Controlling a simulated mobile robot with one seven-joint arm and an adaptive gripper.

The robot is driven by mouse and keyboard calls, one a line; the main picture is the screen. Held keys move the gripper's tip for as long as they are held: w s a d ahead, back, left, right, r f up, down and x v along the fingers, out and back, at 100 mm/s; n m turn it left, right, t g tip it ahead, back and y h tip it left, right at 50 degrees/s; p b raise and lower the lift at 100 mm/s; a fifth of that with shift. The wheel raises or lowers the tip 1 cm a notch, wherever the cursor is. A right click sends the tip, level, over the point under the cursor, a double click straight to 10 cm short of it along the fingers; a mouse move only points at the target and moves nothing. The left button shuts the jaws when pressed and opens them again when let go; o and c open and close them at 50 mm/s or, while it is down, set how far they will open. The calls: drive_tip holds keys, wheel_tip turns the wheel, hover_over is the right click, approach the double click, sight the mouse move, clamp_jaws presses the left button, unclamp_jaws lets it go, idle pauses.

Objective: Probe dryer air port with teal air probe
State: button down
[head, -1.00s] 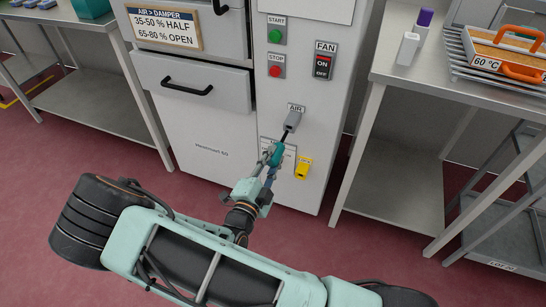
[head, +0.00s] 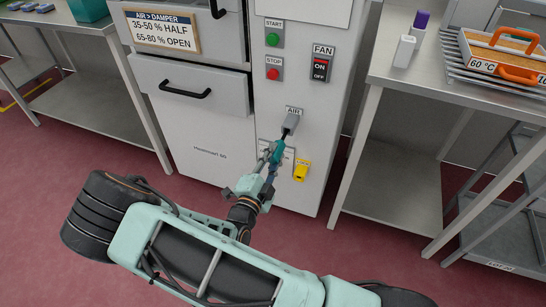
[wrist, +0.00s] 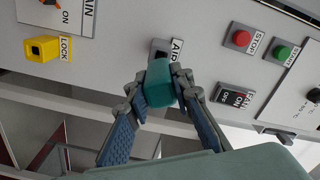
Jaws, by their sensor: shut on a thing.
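The teal air probe (head: 277,150) is in my gripper (head: 271,157), which is shut on its handle. In the wrist view the teal handle (wrist: 160,82) sits between the two fingers. The probe's dark shaft points up to the grey AIR port (head: 290,123) on the dryer front. The shaft's end meets the port's lower side in the head view; how far in it is, I cannot tell. In the wrist view the handle hides most of the port (wrist: 161,46).
The dryer front (head: 215,140) carries a green START button (head: 273,40), a red STOP button (head: 274,74), a FAN switch (head: 320,68) and a yellow LOCK piece (head: 301,171) close to my gripper. A metal table (head: 400,90) with a tray stands right.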

sight(281, 143)
drive_tip(key=shift+p+x, duration=0.35)
drive_tip(key=shift+x, duration=2.6)
drive_tip(key=c, duration=1.6)
unclamp_jaws()
drive_tip(key=shift+s, duration=0.1)
